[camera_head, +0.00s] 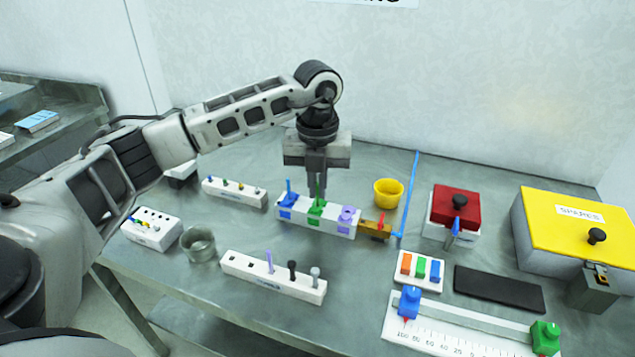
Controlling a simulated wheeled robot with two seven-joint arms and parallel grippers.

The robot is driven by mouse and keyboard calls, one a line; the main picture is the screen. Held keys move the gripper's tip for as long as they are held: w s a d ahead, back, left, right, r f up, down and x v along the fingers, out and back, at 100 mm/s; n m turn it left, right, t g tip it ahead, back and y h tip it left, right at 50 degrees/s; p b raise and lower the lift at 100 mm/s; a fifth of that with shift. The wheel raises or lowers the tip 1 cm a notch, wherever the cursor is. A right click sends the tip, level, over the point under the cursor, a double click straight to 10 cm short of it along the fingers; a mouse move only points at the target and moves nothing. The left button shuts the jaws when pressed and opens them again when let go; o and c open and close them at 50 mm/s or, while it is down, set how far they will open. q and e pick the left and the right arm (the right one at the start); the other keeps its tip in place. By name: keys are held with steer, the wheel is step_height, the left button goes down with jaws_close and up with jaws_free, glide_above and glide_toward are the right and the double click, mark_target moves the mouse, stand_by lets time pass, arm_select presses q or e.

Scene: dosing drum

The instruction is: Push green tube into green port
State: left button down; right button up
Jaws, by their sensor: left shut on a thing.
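My left gripper (317,193) points straight down over the white port block and is shut on the green tube (318,191). The green tube stands upright at the green port (315,211), the middle one on the block. I cannot tell how deep the tube sits in the port. The blue port (287,203) to its left has a blue tube standing in it. The purple port (346,216) to its right shows no tube. My right gripper is not in view.
A front rack (240,266) holds a purple tube and other pegs. A brown block with a red pointer (375,230) adjoins the port block. A yellow cup (388,192), red-lidded box (456,206), metal cup (198,245) and slider scale (450,335) stand around.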

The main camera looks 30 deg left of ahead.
arm_select(q)
steer(key=shift+f, duration=0.4)
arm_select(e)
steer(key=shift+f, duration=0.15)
arm_select(q)
steer(key=c, duration=1.5)
jaws_free()
steer(key=shift+r, duration=0.35)
step_height(320, 180, up, 15)
steer(key=shift+r+p, duration=0.15)
steer(key=shift+p, duration=0.15)
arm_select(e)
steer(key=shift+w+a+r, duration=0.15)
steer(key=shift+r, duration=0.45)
